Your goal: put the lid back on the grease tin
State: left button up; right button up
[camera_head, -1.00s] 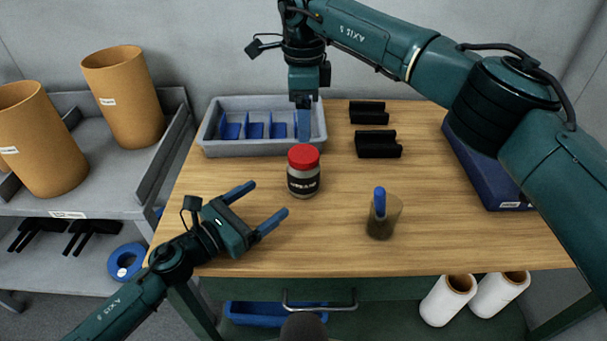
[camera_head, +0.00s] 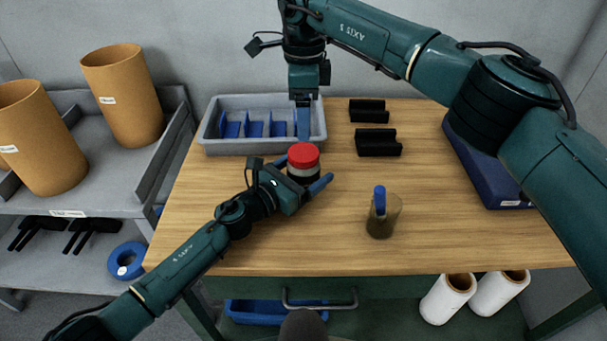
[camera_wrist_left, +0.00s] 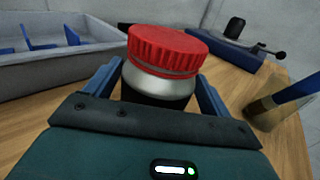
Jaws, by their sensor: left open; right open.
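The grease tin (camera_head: 303,174) stands upright on the wooden table, with a dark body and a pale metal shoulder that shows in the left wrist view (camera_wrist_left: 157,84). The red ribbed lid (camera_head: 303,155) sits on top of it, and also shows in the left wrist view (camera_wrist_left: 167,50). I cannot tell whether it is tightened. My left gripper (camera_head: 305,172) is open, low, with one blue finger on each side of the tin; contact is unclear. My right gripper (camera_head: 303,122) is open, pointing down behind and above the lid; its fingers overlap in view.
A grey divided tray (camera_head: 265,148) stands at the back left. Black holders (camera_head: 378,143) stand behind right. A translucent cup (camera_head: 383,218) with a blue-handled tool is at front right. The table's front middle is clear.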

aim_at(304, 153)
pick_arm(q)
jog(key=shift+d, duration=0.1)
jog(key=c, duration=1.4)
jog(key=shift+c, duration=1.3)
pick_arm(e)
jog(key=shift+n, duration=0.5)
pick_arm(q)
grip_shut()
pick_arm(e)
jog(key=n, duration=0.2)
jog(key=shift+n, duration=0.4)
jog(key=n, duration=0.5)
jog(key=shift+s+d, duration=0.1)
jog(key=shift+f, duration=0.1)
jog(key=shift+f, duration=3.95)
